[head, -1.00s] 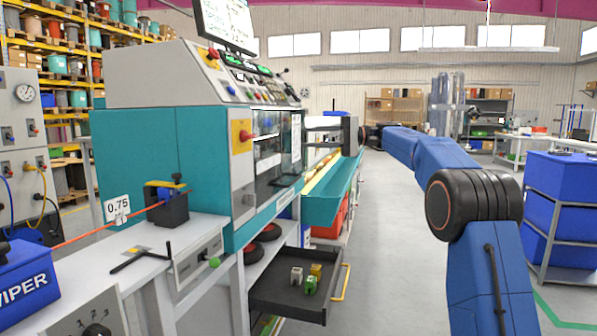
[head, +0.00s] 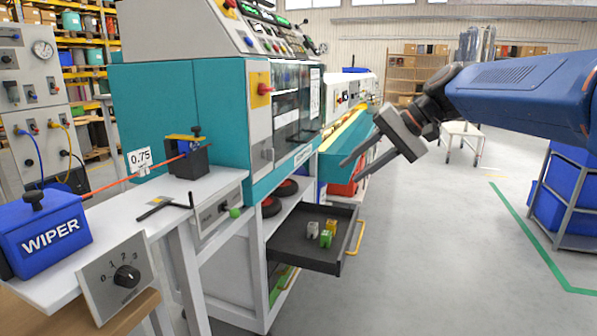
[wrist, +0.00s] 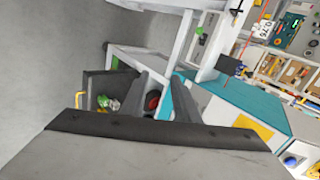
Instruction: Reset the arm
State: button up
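My arm reaches in from the right edge of the head view, its blue link across the upper right. My gripper (head: 353,169) is at the end of it, above and to the right of the open drawer. Its two long dark fingers point left and down and are apart, with nothing between them. In the wrist view my gripper (wrist: 165,93) also shows its two fingers spread, with the drawer and machine beyond. It touches nothing that I can see.
An open dark drawer (head: 290,256) with several small coloured blocks juts from the teal machine (head: 158,112). A blue wiper box (head: 40,240) stands on the bench at left. Blue bins (head: 563,213) stand at right. The floor between is clear.

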jog(key=s+d+f+n+t+h, duration=0.1)
jog(key=s+d+f+h, duration=0.3)
jog(key=s+d+f, duration=0.3)
jog(key=s+d+f+n+t+h, duration=0.1)
jog(key=s+d+f+h, duration=0.3)
jog(key=s+f, duration=1.3)
jog(key=s+d, duration=0.4)
jog(key=shift+s+f+h, duration=0.2)
jog(key=shift+f+h, duration=0.1)
jog(key=shift+f, duration=0.1)
